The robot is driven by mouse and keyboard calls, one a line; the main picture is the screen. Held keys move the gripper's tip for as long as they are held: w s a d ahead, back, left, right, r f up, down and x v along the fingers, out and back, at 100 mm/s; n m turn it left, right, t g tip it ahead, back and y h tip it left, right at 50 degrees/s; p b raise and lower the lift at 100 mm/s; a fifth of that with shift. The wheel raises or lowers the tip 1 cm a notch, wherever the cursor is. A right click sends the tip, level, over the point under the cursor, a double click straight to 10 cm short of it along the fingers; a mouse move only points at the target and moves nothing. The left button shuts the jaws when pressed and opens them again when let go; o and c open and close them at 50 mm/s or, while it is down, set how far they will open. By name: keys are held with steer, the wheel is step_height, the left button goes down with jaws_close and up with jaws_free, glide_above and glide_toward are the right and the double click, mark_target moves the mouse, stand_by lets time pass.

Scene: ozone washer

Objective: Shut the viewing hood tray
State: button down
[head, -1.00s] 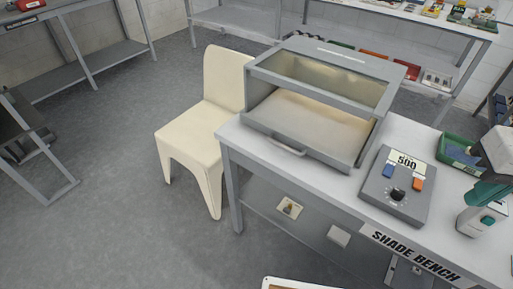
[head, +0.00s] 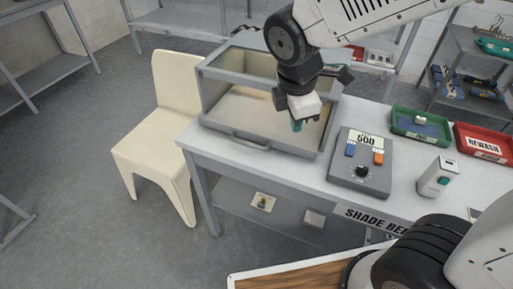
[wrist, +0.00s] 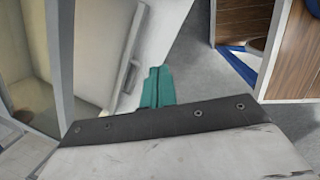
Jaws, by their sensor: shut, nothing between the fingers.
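The viewing hood (head: 212,95) is a grey box with a framed window, standing on the left end of the bench. Its tray (head: 225,127) shows at the open front, with its front lip standing out past the hood. A bar handle (head: 250,143) is on the tray's front face. My gripper (head: 297,125) has teal fingertips and is shut and empty. In the head view it is over the right part of the tray front. In the wrist view the teal fingers (wrist: 156,87) are beside the handle (wrist: 122,85); I cannot tell whether they touch the tray.
A grey control box (head: 362,162) showing 500 stands right of the hood on the bench (head: 310,185). A white dispenser (head: 437,177), a green tray (head: 420,138) and a red rewash tray (head: 485,145) are farther right. A cream chair (head: 155,150) stands left of the bench.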

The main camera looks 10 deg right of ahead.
steer(key=w+a+f+n, duration=0.3)
steer(key=a+f+n, duration=0.5)
steer(key=a+n, duration=0.25)
steer(key=shift+t, duration=0.3)
steer(key=x, duration=1)
steer(key=shift+w+d+f, duration=0.1)
steer(key=shift+w+f, duration=0.15)
steer(key=shift+w+d+r, duration=0.2)
steer(key=shift+w+d, duration=0.15)
steer(key=shift+w, duration=0.2)
steer(key=shift+w+d+r, duration=0.25)
steer(key=shift+w+d, duration=0.1)
steer(key=shift+w, duration=0.2)
steer(key=shift+w+d+r, duration=0.15)
steer(key=shift+w+d, duration=0.1)
steer(key=shift+w, duration=0.25)
